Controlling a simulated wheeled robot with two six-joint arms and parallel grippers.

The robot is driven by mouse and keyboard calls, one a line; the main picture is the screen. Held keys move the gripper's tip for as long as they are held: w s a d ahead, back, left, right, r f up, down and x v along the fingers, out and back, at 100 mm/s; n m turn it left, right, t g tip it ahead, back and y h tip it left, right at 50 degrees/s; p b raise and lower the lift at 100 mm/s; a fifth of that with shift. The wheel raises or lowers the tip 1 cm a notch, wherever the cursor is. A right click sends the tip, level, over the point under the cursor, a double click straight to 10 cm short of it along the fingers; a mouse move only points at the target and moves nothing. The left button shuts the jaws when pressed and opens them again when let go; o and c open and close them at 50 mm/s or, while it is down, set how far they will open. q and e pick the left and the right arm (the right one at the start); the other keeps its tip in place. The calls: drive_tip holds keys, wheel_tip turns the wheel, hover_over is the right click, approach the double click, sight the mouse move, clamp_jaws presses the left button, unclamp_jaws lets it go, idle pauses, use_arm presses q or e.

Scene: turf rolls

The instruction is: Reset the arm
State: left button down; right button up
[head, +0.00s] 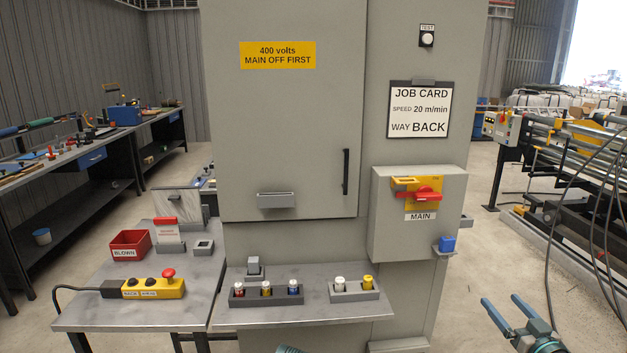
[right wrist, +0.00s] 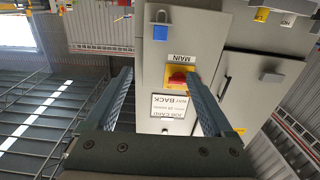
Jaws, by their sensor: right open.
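My right gripper (head: 501,300) is at the lower right of the head view, apart from the cabinet. Its two blue-grey fingers are spread, with nothing between them. In the right wrist view, the gripper (right wrist: 158,76) is open and the cabinet shows upside down beyond it. A small teal part shows at the bottom edge of the head view; I cannot tell what it is. The grey cabinet (head: 290,140) has its door shut. The red MAIN switch handle (head: 425,195) lies across a yellow plate on the cabinet's side box (head: 390,240).
A blue padlock (head: 447,244) sits below the side box. A shelf (head: 330,313) carries fuse holders. A side table (head: 85,318) holds a red BLOWN bin (head: 130,244) and a yellow button box (head: 155,289). Machinery with hanging cables (head: 550,235) stands at right.

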drive_tip(key=w+a+f+n+g+y+p, duration=0.1)
drive_tip(key=a+f+n+g+y+p, duration=0.25)
drive_tip(key=a, duration=0.95)
drive_tip(key=a+f+n+g+y, duration=0.1)
drive_tip(key=a+f+g+y, duration=0.35)
drive_tip(key=a, duration=0.85)
use_arm(q)
wheel_tip(320, 180, up, 8)
drive_tip(key=p, duration=0.4)
use_arm(e)
drive_tip(key=s+a+f+g+h, duration=0.3)
drive_tip(key=s+a+g+h, duration=0.2)
drive_tip(key=s+a, duration=0.1)
drive_tip(key=s+a+f+m+g+h, duration=0.1)
drive_tip(key=s+a+f+g+h, duration=0.2)
drive_tip(key=s+a+g+h, duration=0.2)
drive_tip(key=shift+s+a+h, duration=0.3)
drive_tip(key=shift+s+a, duration=0.3)
drive_tip(key=shift+s, duration=1.25)
use_arm(q)
drive_tip(key=c, duration=1.6)
unclamp_jaws()
drive_tip(key=shift+f, duration=0.1)
use_arm(e)
drive_tip(key=shift+m, duration=0.25)
